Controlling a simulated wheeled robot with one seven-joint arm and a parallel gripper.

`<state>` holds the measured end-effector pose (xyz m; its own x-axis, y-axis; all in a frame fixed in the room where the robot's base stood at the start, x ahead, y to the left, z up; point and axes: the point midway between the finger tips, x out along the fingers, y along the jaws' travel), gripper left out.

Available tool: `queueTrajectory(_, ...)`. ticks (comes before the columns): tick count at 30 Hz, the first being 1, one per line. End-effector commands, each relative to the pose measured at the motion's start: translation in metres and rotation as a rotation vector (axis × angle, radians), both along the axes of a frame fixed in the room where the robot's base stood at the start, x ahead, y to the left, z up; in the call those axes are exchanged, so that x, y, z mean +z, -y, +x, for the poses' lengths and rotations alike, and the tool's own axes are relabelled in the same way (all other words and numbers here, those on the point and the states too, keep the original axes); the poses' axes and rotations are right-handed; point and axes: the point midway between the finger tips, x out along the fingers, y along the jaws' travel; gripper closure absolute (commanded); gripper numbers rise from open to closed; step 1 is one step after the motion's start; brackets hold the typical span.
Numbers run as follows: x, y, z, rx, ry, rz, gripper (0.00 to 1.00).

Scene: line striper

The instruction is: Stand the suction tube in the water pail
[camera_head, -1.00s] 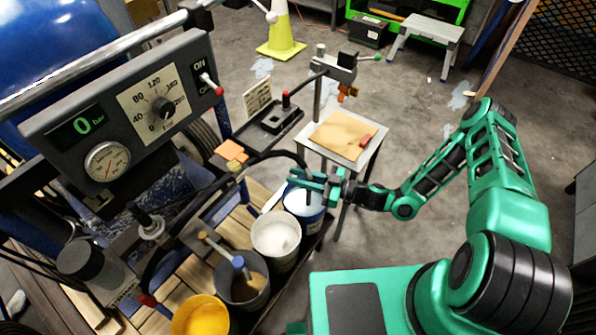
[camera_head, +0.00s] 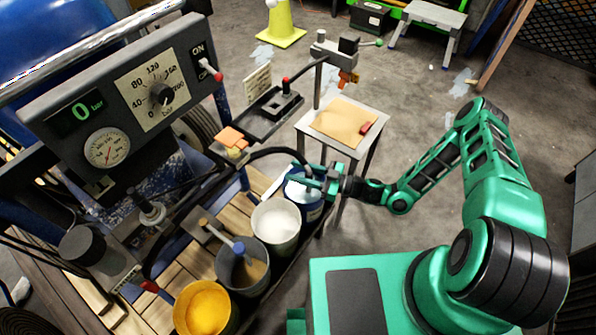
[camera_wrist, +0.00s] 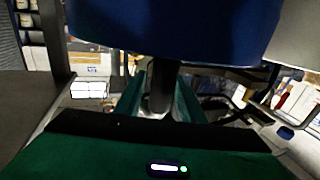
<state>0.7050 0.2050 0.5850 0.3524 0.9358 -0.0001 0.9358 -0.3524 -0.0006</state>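The suction tube, a dark hose end (camera_head: 303,159), arcs over from the striper and comes down at my gripper (camera_head: 309,181). My gripper's green fingers are closed around it; in the wrist view the dark tube (camera_wrist: 160,92) stands between the fingers. A blue pail with a pale inside (camera_head: 311,212) stands right below my gripper, at the far end of the pail row. I take it to be the water pail. A large blue surface (camera_wrist: 180,30), likely this pail, fills the top of the wrist view. My gripper hides the tube's lower end, so I cannot tell whether it is inside the rim.
Nearer in the row stand a white-filled pail (camera_head: 288,248), a grey pail (camera_head: 232,283) with a blue-topped stick, and a yellow-filled pail (camera_head: 203,310). The control panel (camera_head: 128,88) is at left. A small table (camera_head: 315,125) with a board stands behind my gripper.

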Motion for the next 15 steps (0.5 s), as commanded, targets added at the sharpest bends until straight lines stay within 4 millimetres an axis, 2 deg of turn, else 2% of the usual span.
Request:
queueTrajectory(10, -0.001, 0.002, -0.001, 0.0, -0.001, -0.003, 0.58)
queueTrajectory(15, -0.001, 0.018, -0.006, -0.002, -0.002, -0.003, 0.58)
